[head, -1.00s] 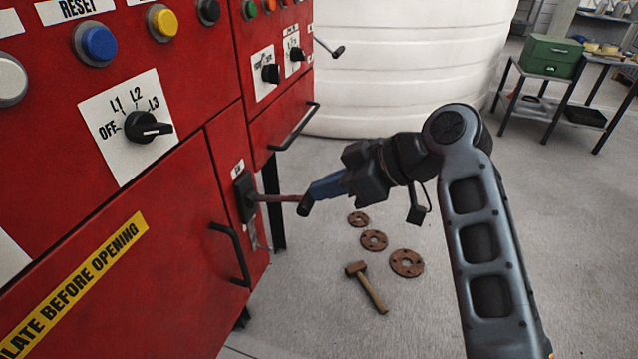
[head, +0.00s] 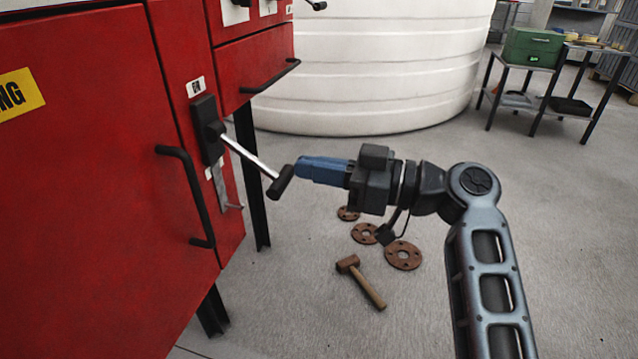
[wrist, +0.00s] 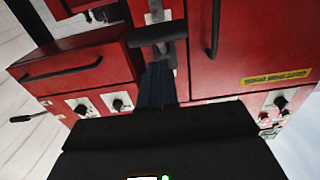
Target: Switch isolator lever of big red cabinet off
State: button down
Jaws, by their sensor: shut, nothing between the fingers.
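The big red cabinet (head: 95,200) fills the left of the head view. Its isolator lever (head: 248,158) is a metal rod on a black mount (head: 207,128), with a black crossbar handle (head: 281,182) at its free end. The rod sticks out from the cabinet and slopes down to the right. My gripper (head: 300,168), with blue fingers, is shut and empty beside the handle's upper right end. In the wrist view the fingers (wrist: 157,75) point at the black handle (wrist: 158,33). I cannot tell whether they touch it.
A black door handle (head: 186,195) is left of the lever, and a drawer handle (head: 272,77) is above it. A hammer (head: 362,282) and rusty flanges (head: 403,255) lie on the floor. A white tank (head: 370,70) stands behind.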

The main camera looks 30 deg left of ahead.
aim_at(289, 180)
jog(key=f+b, duration=0.1)
jog(key=b, duration=0.1)
jog(key=a+f+y+b, duration=0.1)
jog(key=f+b, duration=0.1)
jog(key=b, duration=0.1)
jog(key=shift+s+f, duration=0.1)
jog(key=shift+f, duration=0.05)
jog(key=shift+a, duration=0.1)
dwell(0.5)
